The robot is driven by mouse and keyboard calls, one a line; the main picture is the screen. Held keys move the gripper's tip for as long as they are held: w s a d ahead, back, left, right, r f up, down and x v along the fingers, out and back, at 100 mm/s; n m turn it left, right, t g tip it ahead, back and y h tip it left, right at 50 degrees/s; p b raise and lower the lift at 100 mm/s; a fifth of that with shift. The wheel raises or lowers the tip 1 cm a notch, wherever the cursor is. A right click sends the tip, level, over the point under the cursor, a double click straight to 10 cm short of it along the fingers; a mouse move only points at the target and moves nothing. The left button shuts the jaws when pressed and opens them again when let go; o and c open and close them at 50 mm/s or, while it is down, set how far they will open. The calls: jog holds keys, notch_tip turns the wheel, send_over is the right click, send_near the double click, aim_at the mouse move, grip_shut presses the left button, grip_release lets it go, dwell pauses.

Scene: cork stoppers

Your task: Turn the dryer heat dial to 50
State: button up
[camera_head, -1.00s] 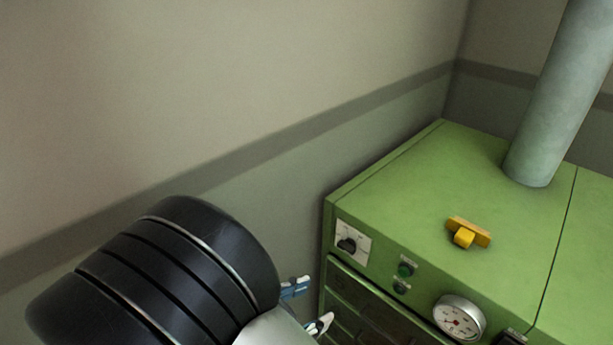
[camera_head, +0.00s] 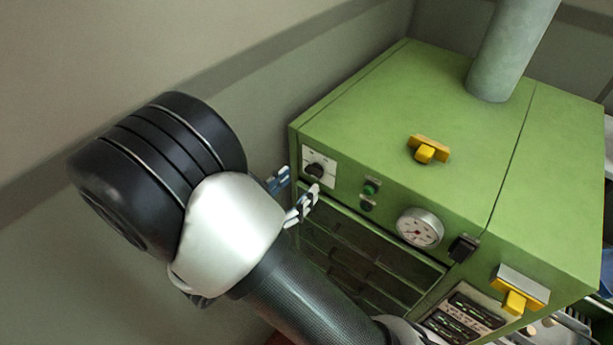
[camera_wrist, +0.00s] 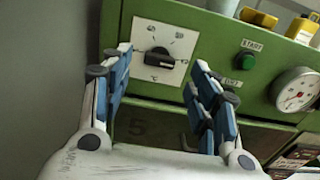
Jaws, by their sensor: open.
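The dryer (camera_head: 375,105) is a green cabinet standing against the wall. Its heat dial (camera_head: 315,170) is a black knob on a white plate at the upper left of the front panel. In the wrist view the dial (camera_wrist: 160,60) sits between and beyond my fingertips, with number marks above it and a °C sign below; the numbers are too small to read surely. My gripper (camera_head: 292,190) is open and empty in front of the dial plate. In the wrist view its two blue-padded fingers (camera_wrist: 160,80) flank the plate. They appear apart from the knob.
Right of the dial are a green START button (camera_wrist: 246,62), a lower button and a round gauge (camera_head: 419,228). Drawers or trays (camera_head: 350,250) lie below the panel. A yellow latch (camera_head: 428,150) sits on top, near a grey pipe (camera_head: 510,50). The wall is close on the left.

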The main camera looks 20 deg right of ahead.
aim_at(311, 173)
jog(key=shift+x, duration=2.15)
jog(key=c, duration=1.1)
jog(key=shift+o, duration=0.2)
